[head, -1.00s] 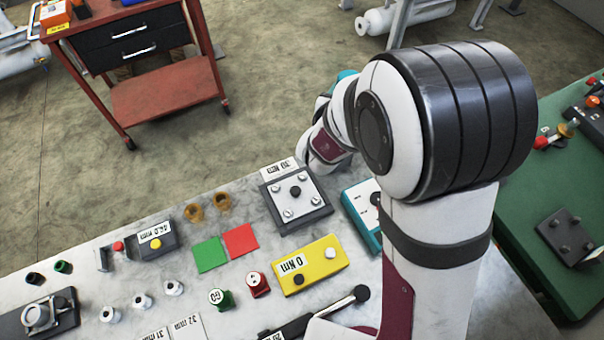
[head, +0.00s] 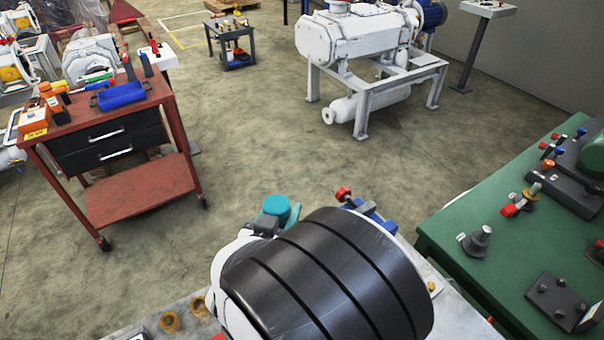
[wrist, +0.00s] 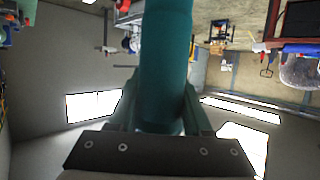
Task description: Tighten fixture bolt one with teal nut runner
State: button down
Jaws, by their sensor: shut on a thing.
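The teal nut runner (wrist: 165,65) fills the middle of the wrist view as a thick teal cylinder. My gripper (wrist: 160,115) is shut on it, with a finger on each side. In the head view a teal rounded piece (head: 280,206) shows just beyond my arm and looks like part of the runner. I cannot tell whether the runner touches a bolt.
The pale bench (head: 190,325) shows only in strips, with brass rings (head: 171,322) at its left. A blue clamp with a red knob (head: 344,194) stands beyond my arm. A green table (head: 455,225) is at right, a red cart (head: 135,190) at left. Floor between is open.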

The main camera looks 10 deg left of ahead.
jog(key=shift+f, duration=3.55)
dwell(2.0)
notch_tip(320, 180, up, 5)
jog(key=shift+r, duration=0.1)
dwell(0.6)
